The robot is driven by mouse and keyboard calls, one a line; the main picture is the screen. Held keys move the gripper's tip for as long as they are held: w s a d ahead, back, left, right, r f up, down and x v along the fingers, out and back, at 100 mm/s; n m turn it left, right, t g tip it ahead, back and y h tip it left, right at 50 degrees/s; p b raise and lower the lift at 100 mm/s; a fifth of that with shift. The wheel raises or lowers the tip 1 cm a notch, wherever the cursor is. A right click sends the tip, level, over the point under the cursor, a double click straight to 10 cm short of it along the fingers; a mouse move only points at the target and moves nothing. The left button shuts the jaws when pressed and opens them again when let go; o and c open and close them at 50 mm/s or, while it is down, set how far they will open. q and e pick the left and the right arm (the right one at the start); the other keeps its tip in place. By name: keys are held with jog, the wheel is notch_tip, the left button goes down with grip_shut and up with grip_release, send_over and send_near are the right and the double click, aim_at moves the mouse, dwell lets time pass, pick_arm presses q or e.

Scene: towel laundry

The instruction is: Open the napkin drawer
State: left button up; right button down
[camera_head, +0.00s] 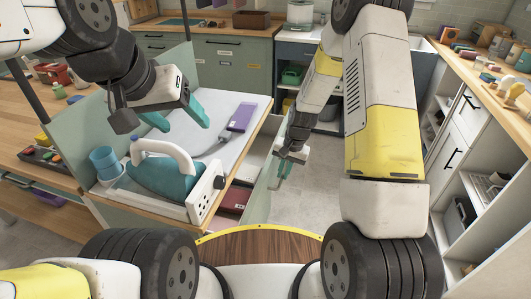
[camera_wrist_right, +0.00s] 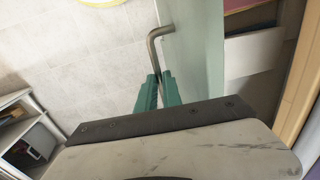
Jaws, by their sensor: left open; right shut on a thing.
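My right gripper (camera_head: 284,172) is shut on a grey bar handle (camera_wrist_right: 154,48) on a pale green drawer front. In the right wrist view its teal fingers (camera_wrist_right: 158,92) close together at the handle's lower end. The drawer front (camera_head: 261,181) stands out from the cabinet, and part of the drawer's inside shows behind it, with a dark red item (camera_head: 235,197) within. Whether this is the napkin drawer cannot be read; no label is visible. My left gripper (camera_head: 178,118) is open and empty above the white worktop.
A teal iron-like object (camera_head: 165,175) with a white handle, blue cups (camera_head: 104,161) and a purple item (camera_head: 242,116) are on the worktop beside the drawer. Clear floor (camera_head: 315,185) lies right of the drawer. A white cabinet (camera_head: 465,125) runs along the right. A round wooden top (camera_head: 262,250) is in front.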

jog(key=s+d, duration=0.3)
jog(key=d, duration=0.6)
jog(key=s+d, duration=0.2)
jog(key=d, duration=0.6)
jog(key=shift+s+d, duration=0.4)
jog(key=c, duration=1.5)
grip_release()
jog(key=shift+r, duration=0.15)
notch_tip(320, 180, up, 7)
jog(key=d, duration=0.1)
jog(key=shift+s+d+r, duration=0.2)
jog(key=shift+s, duration=0.1)
